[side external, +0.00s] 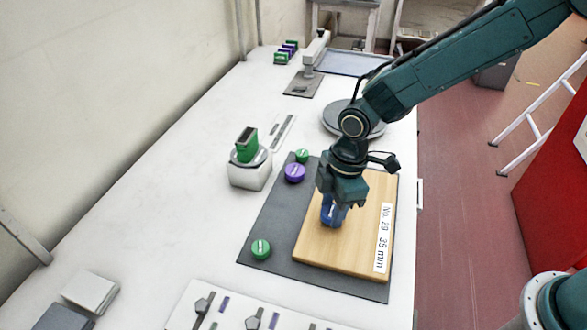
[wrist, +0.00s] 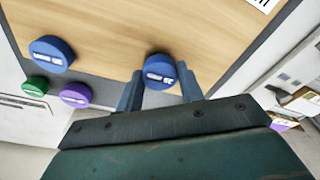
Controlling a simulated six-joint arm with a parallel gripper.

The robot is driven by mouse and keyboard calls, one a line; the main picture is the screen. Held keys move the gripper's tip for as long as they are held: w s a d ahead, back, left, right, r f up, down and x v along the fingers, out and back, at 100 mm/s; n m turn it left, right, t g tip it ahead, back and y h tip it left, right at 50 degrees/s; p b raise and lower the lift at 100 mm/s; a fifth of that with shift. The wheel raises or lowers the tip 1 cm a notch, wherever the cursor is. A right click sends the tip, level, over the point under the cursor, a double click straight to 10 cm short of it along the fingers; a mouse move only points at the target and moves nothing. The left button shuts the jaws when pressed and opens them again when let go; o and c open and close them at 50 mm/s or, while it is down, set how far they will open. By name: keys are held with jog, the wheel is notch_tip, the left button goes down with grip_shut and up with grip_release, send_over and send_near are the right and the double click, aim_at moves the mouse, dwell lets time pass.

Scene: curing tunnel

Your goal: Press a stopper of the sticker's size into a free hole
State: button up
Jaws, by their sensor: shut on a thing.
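My gripper (side external: 332,216) is low over the wooden board (side external: 318,250), pointing down, and shut on a blue stopper (wrist: 160,70). The stopper sits between both fingers in the wrist view; its white label is too small to read surely. I cannot tell whether its underside touches the board or is in a hole. The sticker (side external: 383,238) on the board's right edge reads "No. 29 35 mm". Another blue stopper (wrist: 51,54) is on the board in the wrist view. I see no open hole in either view.
On the dark mat (side external: 272,225) stand a purple stopper (side external: 295,173), a green stopper (side external: 302,156) and another green stopper (side external: 260,249). A white device with a green top (side external: 249,170) is left of the mat. A panel with sliders (side external: 240,312) lies in front.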

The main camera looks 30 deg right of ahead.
jog(key=shift+f, duration=0.75)
dwell(0.8)
jog(key=o, duration=1.4)
jog(key=shift+r, duration=0.15)
jog(key=shift+r, duration=3.4)
